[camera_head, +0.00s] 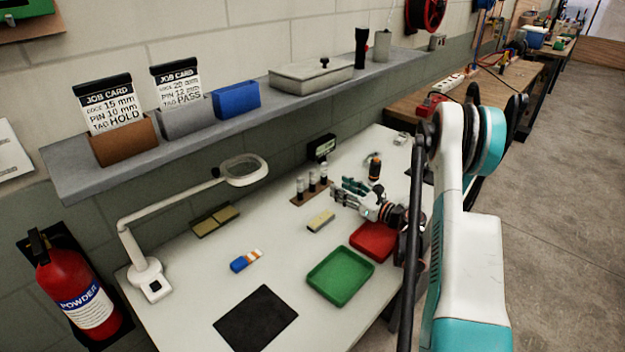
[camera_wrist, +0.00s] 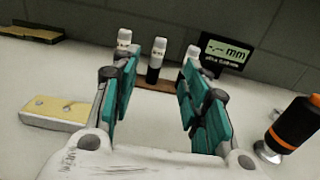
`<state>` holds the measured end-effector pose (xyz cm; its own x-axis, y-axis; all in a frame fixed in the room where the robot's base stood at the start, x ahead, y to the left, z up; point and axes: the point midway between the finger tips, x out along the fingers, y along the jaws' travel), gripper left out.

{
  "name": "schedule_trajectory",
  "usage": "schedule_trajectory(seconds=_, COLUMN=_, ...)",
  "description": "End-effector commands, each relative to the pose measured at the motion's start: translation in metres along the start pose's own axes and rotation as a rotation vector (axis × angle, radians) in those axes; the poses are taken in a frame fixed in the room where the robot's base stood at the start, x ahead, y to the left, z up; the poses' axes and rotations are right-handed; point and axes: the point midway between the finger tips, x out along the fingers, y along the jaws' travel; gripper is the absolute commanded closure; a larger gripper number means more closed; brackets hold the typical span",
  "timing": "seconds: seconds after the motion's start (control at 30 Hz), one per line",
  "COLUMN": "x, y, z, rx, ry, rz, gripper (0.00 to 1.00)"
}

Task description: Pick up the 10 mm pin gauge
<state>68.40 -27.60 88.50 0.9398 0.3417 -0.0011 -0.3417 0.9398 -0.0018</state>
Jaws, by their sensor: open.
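Three pin gauges with pale caps and dark bodies stand upright in a row on a brown stand (camera_head: 297,203): left (camera_head: 300,188), middle (camera_head: 312,181) and right (camera_head: 323,173). Their size marks are too small to read, so I cannot tell which is the 10 mm one. My gripper (camera_head: 345,190) is open and empty, to the right of the stand. In the wrist view my gripper (camera_wrist: 157,88) has the middle gauge (camera_wrist: 157,60) seen between its fingers, farther off. The left gauge (camera_wrist: 124,38) and right gauge (camera_wrist: 192,54) are partly hidden by the fingers.
A small display reading mm (camera_wrist: 225,52) stands behind the gauges. A black-and-orange tool (camera_wrist: 296,124) stands at right, a yellowish block (camera_wrist: 62,112) at left. Green tray (camera_head: 340,277) and red tray (camera_head: 373,241) lie nearer. A magnifier lamp (camera_head: 245,170) reaches over the left side.

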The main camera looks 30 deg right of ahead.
Motion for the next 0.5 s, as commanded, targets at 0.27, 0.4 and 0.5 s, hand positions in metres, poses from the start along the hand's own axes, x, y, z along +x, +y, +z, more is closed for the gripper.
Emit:
schedule_trajectory(seconds=0.27, x=0.043, y=0.001, z=-0.003, rx=0.004, ry=-0.002, rz=0.003, gripper=0.58)
schedule_trajectory(seconds=0.4, x=0.066, y=0.0, z=-0.003, rx=0.003, ry=-0.002, rz=0.002, gripper=0.58)
schedule_trajectory(seconds=0.5, x=0.076, y=0.0, z=-0.002, rx=0.003, ry=-0.002, rz=0.0, gripper=0.58)
